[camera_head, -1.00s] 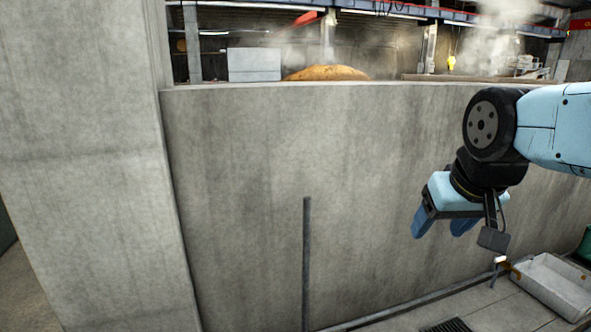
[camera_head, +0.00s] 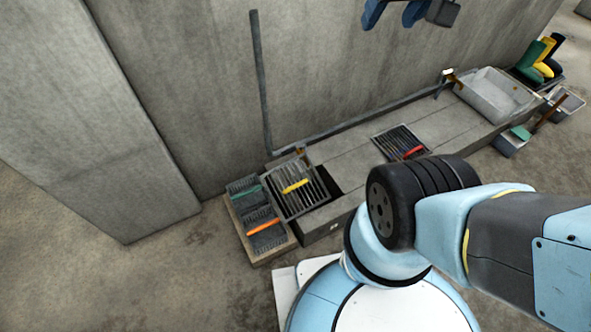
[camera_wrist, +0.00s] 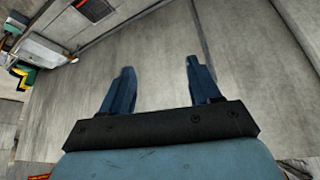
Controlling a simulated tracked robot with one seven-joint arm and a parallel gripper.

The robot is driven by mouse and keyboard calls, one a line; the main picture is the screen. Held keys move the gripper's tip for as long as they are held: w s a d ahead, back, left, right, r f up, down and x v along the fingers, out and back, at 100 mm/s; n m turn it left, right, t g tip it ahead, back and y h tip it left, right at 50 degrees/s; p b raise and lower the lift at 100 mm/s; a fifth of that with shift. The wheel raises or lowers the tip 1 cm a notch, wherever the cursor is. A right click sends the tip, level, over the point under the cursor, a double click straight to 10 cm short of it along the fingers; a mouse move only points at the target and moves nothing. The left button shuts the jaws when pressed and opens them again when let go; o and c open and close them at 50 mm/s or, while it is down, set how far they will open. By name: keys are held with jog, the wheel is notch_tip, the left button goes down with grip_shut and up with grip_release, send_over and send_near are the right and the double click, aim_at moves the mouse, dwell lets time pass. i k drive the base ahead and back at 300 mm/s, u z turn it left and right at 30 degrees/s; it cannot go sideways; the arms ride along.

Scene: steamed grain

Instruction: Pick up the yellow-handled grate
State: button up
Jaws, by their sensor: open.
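The yellow-handled grate (camera_head: 298,190) is a dark barred grate with a yellow bar handle across its middle. In the head view it lies tilted at the left end of the low concrete ledge, partly beside a dark opening. My gripper (camera_head: 394,14) is at the top edge of the head view, in front of the wall, well away from the grate. In the wrist view my gripper (camera_wrist: 160,85) is open and empty, with its two blue fingers apart against bare concrete wall.
A grate with a red handle (camera_head: 402,142) lies in the ledge to the right. A pipe (camera_head: 262,80) runs up the wall. A sink (camera_head: 497,94) and boots (camera_head: 541,58) are at right.

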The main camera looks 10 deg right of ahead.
aim_at(301, 183)
jog(key=u, duration=1.05)
jog(key=k, duration=1.2)
jog(key=z, duration=0.55)
jog(key=i, duration=1)
jog(key=u, duration=0.1)
